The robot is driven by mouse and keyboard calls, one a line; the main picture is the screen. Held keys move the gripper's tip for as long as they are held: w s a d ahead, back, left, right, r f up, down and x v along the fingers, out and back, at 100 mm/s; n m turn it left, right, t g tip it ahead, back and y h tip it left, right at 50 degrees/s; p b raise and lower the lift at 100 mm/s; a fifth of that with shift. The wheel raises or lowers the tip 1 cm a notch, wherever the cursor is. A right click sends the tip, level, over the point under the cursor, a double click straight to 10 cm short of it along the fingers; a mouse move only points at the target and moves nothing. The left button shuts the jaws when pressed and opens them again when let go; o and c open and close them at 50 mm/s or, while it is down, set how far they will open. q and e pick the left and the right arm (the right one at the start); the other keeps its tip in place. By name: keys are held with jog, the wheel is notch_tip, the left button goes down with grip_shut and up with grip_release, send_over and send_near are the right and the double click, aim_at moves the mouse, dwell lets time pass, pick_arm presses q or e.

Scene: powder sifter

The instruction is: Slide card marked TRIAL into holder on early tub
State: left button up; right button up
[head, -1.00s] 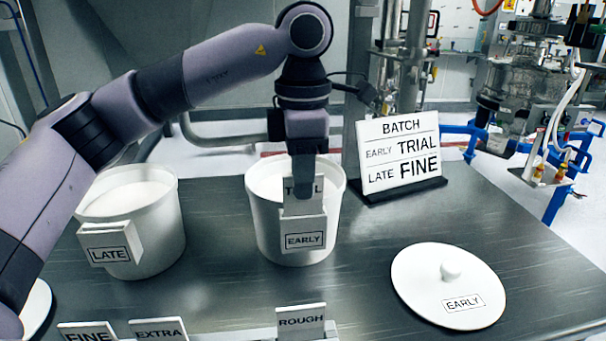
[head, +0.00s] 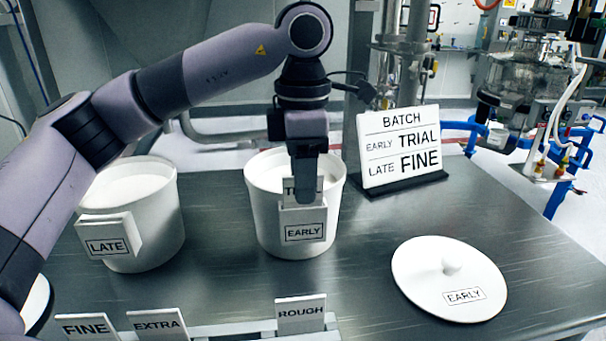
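The white tub marked EARLY (head: 268,215) stands upright at the middle of the table, full of white powder. Its holder (head: 304,228) with the EARLY label is on its front. The white TRIAL card (head: 289,194) stands upright with its lower part inside or behind the holder; I cannot tell exactly which. Its print is mostly covered by my finger. My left gripper (head: 305,196) points straight down over the tub's front rim and is shut on the card. My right gripper is not in view.
The LATE tub (head: 160,220) with its empty-looking label holder stands left. A lid marked EARLY (head: 449,279) lies at right. A rack in front holds FINE (head: 86,326), EXTRA (head: 158,323) and ROUGH (head: 300,314) cards. A BATCH sign (head: 400,146) stands behind.

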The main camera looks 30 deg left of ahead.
pick_arm(q)
notch_tip(320, 180, up, 6)
jog(key=shift+p, duration=0.45)
jog(key=shift+r, duration=0.65)
